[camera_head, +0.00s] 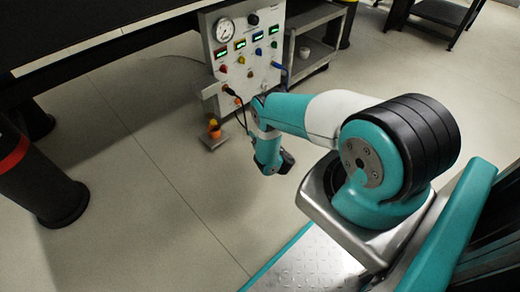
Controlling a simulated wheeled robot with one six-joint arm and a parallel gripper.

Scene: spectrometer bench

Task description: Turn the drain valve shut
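A pale control panel (243,55) stands at the top centre. It carries a round gauge (224,30), small lit displays, coloured knobs and a blue lever (279,66) at its right edge. Below its lower left corner, an orange and yellow fitting (214,130) sits above a small plate near the floor. I cannot tell which of these is the drain valve. My teal arm reaches left towards the panel and bends down, ending in a dark piece (286,161) to the right of and below the fitting, apart from it. No gripper fingers can be made out.
A grey shelf cart (312,45) with a small white cup stands right of the panel. Black cables hang at the panel's lower front. A thick black post (40,180) with a red band stands at the left. The floor (150,200) between is clear.

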